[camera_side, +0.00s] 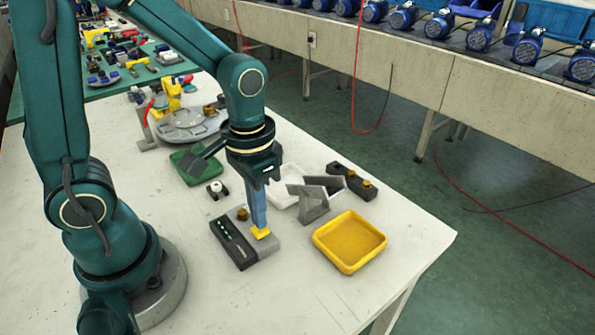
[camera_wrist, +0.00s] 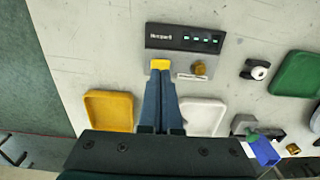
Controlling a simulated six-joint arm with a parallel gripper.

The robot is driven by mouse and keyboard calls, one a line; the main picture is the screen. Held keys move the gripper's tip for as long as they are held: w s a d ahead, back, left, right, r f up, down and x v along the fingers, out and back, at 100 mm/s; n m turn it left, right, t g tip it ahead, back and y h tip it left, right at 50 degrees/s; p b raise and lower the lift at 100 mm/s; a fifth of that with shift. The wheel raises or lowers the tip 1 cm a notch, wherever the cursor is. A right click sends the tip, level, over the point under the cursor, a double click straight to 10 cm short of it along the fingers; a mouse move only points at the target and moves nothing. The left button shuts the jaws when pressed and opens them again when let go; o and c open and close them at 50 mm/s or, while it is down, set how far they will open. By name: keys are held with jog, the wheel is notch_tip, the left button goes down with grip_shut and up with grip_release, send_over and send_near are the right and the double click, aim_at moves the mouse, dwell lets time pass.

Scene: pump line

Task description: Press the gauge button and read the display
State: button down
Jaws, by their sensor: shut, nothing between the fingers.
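The gauge is a black box (camera_side: 233,241) on a grey plate, with small green lights on its face. In the wrist view its face (camera_wrist: 185,38) shows white lettering and several green marks, too small to read as a value. A brass knob (camera_side: 242,214) stands on the plate; it also shows in the wrist view (camera_wrist: 199,68). My gripper (camera_side: 261,228) points down, its blue fingers shut and empty, beside the black box. A yellow piece (camera_wrist: 160,64) is at the fingertips; I cannot tell whether it is the button or part of the fingers, or whether it is pressed.
A yellow tray (camera_side: 350,241) stands to the right, with a grey angled bracket (camera_side: 314,199) behind it. A white tray (camera_side: 284,188), a green tray (camera_side: 190,168) and a black block with brass fittings (camera_side: 352,182) lie farther back. The front of the white table is clear.

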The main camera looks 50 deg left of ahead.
jog(key=shift+f, duration=0.9)
dwell(0.3)
jog(key=shift+r, duration=3.15)
